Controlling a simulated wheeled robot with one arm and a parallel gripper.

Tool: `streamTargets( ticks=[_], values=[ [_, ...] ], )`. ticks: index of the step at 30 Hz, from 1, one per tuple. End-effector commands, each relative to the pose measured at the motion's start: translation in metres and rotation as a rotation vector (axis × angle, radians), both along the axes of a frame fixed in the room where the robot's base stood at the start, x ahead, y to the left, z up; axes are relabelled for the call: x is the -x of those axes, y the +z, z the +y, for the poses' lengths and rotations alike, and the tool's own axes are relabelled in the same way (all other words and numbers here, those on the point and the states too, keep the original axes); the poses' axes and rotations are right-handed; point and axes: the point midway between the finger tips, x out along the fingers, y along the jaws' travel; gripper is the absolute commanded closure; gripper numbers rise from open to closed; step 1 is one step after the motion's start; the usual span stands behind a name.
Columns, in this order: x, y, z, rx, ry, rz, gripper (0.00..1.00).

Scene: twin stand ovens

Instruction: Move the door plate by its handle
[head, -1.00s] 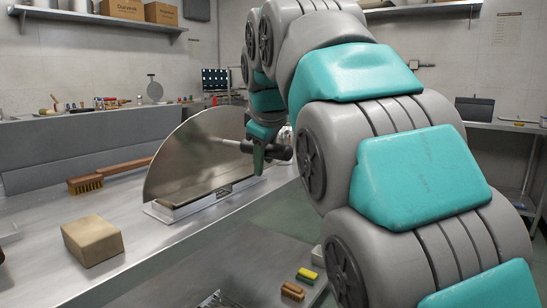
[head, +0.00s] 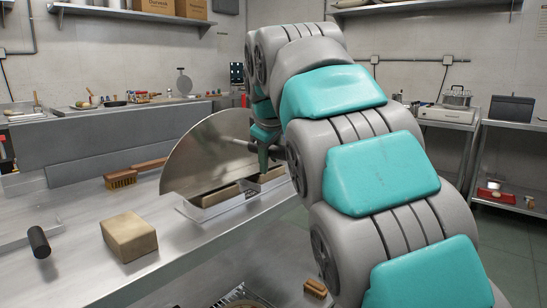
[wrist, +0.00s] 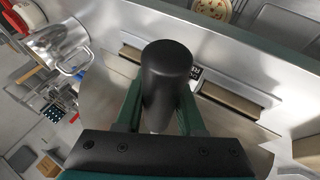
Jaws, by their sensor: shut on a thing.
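The door plate (head: 205,150) is a thin half-round metal sheet, standing roughly upright over a pale slotted stand (head: 188,212) on the steel counter. Brown strips show in the stand beside the plate. Whether the plate's lower edge touches the stand is not clear.
A tan block (head: 130,237) and a black cylinder (head: 39,242) lie on the counter in front. A wooden-handled brush (head: 122,180) lies behind the plate at left. A side table (head: 450,120) stands at the back right. The counter between block and stand is clear.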

Motion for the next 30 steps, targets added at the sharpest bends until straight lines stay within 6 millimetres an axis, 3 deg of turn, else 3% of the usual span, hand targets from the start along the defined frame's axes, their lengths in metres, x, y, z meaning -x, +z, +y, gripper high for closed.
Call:
streamTargets(
  ticks=[30],
  values=[
    [-0.0003,-0.0042,0.0007,-0.001,0.001,-0.003,1.0]
  ],
)
